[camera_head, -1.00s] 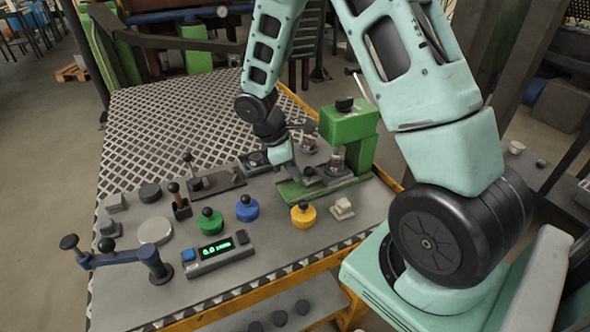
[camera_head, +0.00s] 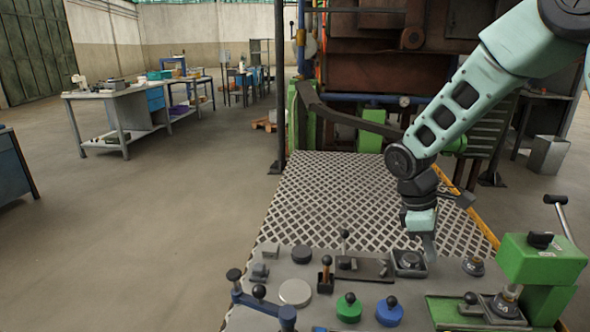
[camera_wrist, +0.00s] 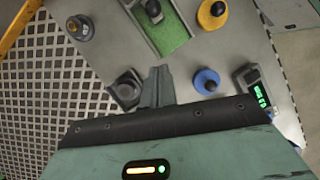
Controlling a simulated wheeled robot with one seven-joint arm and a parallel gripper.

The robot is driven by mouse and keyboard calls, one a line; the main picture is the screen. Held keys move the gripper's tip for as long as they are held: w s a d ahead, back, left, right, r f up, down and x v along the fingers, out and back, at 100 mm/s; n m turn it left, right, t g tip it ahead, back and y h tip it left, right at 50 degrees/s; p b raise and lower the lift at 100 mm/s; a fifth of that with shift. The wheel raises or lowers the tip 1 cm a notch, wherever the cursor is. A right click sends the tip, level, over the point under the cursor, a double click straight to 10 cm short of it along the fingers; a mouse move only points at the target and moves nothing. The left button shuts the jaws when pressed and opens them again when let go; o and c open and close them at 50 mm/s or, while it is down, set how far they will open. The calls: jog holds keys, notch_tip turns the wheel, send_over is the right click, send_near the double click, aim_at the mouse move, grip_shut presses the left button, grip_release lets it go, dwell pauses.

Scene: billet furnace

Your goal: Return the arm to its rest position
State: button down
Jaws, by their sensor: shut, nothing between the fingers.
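My gripper (camera_head: 429,248) points down above the right part of the bench in the head view, beside a dark square block with a round recess (camera_head: 409,262). In the wrist view my gripper (camera_wrist: 159,72) shows its fingers together with nothing between them. It hangs over the bench top, near the same square block (camera_wrist: 126,88) and a blue round knob piece (camera_wrist: 206,81). The arm reaches in from the upper right with its elbow bent.
The green press (camera_head: 540,262) stands at the right. A blue lever arm (camera_head: 262,304), green knob (camera_head: 349,307) and blue knob (camera_head: 389,311) sit on the near bench. The grid plate (camera_head: 350,200) behind is bare. Open floor (camera_head: 150,220) lies left.

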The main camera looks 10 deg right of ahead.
jog(key=s+a+r+m+t+y+p, duration=0.1)
jog(key=s+a+r, duration=0.35)
jog(key=a, duration=0.35)
jog(key=s+a+r+t+y+p, duration=0.1)
jog(key=s+a+r+p, duration=0.15)
jog(key=s+a, duration=0.4)
jog(key=s+a+r+m+y, duration=0.1)
jog(key=s+a+r+y, duration=0.1)
jog(key=s+a, duration=0.5)
jog(key=s+r, duration=0.1)
jog(key=s, duration=0.3)
jog(key=shift+s+m+t+p, duration=0.2)
jog(key=shift+m+t+p, duration=0.1)
jog(key=shift+p, duration=0.05)
